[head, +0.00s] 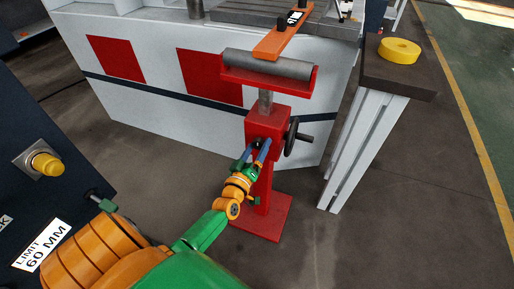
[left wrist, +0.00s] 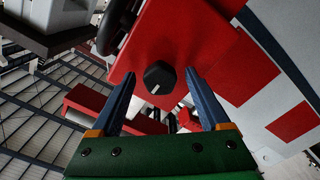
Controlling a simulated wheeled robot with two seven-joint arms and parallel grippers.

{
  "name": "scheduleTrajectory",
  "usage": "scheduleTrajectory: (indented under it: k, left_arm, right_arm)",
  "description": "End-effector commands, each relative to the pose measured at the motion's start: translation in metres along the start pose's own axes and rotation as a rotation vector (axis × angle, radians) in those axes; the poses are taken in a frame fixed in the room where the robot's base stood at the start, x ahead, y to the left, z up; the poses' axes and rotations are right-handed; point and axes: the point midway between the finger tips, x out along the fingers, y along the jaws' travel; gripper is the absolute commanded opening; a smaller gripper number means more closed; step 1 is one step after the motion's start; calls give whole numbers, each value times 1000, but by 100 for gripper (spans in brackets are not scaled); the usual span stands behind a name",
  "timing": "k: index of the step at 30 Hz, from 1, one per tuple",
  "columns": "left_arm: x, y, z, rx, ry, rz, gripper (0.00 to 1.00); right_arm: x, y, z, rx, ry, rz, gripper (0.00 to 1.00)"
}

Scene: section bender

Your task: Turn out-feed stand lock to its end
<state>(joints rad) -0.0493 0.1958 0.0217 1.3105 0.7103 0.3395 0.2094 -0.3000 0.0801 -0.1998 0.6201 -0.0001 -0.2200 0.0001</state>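The red out-feed stand (head: 266,122) stands on a red base plate with a grey roller on top. Its lock looks to be the black knob with a white line (left wrist: 159,77) on the red block, seen in the left wrist view. In the head view the knob is small and mostly hidden by the fingers. My left gripper (head: 259,147) is in front of the block. Its two blue fingers (left wrist: 160,74) are apart, one on each side of the knob; a gap shows on both sides. My right gripper is not in view.
A black handwheel (head: 293,137) with a crank handle sits on the block's right side, close to my left gripper. A white machine body (head: 150,95) is behind the stand. A dark cabinet with a yellow button (head: 47,163) is at left.

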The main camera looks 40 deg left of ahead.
Motion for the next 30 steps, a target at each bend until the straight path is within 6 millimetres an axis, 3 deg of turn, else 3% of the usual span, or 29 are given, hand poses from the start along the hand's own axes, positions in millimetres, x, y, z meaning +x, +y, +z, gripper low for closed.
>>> scheduleTrajectory:
  k: [5, 12, 15, 28, 30]
  left_arm:
    - [-6, 0, 0, 1, -2, -1, 79]
    - [-56, 0, 0, 0, -4, -3, 79]
    - [-68, 0, 0, 0, -2, -1, 79]
    - [-71, 0, 0, 0, 0, 0, 79]
    - [-73, -3, 8, 15, -25, -8, 79]
  right_arm:
    - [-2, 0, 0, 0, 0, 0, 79]
    - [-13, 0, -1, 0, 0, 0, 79]
    - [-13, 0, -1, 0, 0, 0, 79]
    - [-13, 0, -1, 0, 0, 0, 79]
    - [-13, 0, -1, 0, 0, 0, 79]
